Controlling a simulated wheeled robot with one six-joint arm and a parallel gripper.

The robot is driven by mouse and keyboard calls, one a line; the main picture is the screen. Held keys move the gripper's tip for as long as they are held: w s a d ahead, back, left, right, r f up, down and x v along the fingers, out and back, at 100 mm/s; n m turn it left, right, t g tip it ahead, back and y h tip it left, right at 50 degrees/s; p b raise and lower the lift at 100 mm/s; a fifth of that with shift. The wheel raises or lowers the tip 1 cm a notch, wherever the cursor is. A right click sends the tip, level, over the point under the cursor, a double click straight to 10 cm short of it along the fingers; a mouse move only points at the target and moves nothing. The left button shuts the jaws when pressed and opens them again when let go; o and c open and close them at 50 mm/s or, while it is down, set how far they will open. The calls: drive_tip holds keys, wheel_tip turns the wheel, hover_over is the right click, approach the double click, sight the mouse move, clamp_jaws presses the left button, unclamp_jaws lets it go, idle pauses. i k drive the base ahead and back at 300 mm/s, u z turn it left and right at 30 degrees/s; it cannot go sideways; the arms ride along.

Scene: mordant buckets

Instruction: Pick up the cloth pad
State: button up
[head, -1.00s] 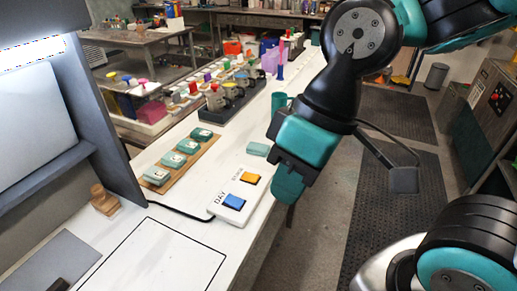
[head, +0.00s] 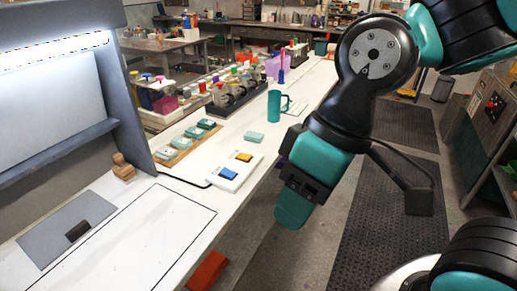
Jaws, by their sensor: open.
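A small, flat, pale teal pad (head: 254,136) lies alone on the white bench, just beyond the white panel with blue and yellow buttons; it looks like the cloth pad. Similar teal pieces (head: 194,132) sit in a row on a wooden board (head: 175,158) to its left. My gripper (head: 292,212) hangs to the right of the bench edge, pointing down, nearer to me than the pad. It is open and appears empty; the gap between its fingers is hard to see from here.
The button panel (head: 234,172) stands before the pad, and a tall teal mug (head: 274,106) behind it. A wooden stamp (head: 123,167), a grey sheet (head: 52,236) and a dark block (head: 77,231) are at left. The outlined near bench area (head: 150,235) is clear.

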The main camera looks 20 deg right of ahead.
sight(251, 137)
drive_tip(key=u, duration=0.3)
drive_tip(key=i, duration=1.05)
drive_tip(key=z, duration=0.2)
